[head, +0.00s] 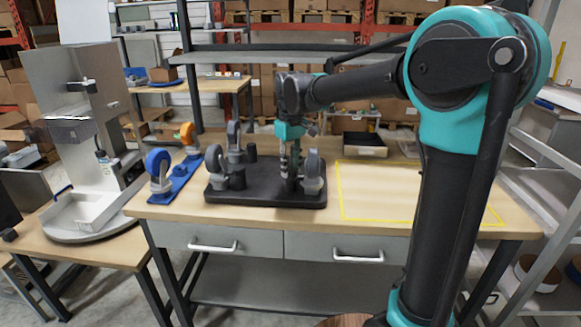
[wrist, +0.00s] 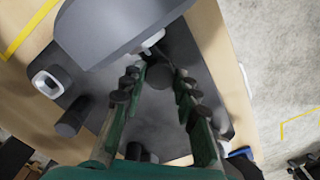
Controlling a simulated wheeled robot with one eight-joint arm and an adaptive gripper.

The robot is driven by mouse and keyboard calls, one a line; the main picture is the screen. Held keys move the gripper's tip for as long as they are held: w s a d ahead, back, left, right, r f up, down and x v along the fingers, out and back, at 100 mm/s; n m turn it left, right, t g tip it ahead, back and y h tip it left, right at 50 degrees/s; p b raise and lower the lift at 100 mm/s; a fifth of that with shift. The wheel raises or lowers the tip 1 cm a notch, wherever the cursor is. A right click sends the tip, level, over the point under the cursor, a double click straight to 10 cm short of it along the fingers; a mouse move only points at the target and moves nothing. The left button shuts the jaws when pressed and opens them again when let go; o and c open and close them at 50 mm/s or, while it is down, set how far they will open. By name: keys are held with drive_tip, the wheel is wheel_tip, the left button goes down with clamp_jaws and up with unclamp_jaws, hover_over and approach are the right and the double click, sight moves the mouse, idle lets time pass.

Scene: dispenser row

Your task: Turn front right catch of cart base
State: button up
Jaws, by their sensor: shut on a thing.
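The cart base (head: 262,199) is a black slab lying on the workbench with grey-wheeled casters standing up from it. Its front right caster (head: 313,165) stands beside my gripper (head: 289,168), which points down over the slab. In the wrist view, that caster's large grey wheel (wrist: 115,25) fills the upper left. My gripper's green-sided fingers (wrist: 161,82) reach down on either side of a small dark rounded part (wrist: 160,76), which seems to be the catch, and are shut on it. The fingers hide much of the catch, and its turn angle cannot be told.
A yellow-outlined area (head: 390,195) at the right of the bench is clear. A dark tray (head: 364,145) sits behind it. A grey dispenser (head: 85,100) stands at far left.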

sight(290, 170)
drive_tip(key=o, duration=1.2)
drive_tip(key=shift+c, duration=0.2)
drive_tip(key=shift+r, duration=0.1)
wheel_tip(290, 170, up, 12)
drive_tip(key=shift+s, duration=0.1)
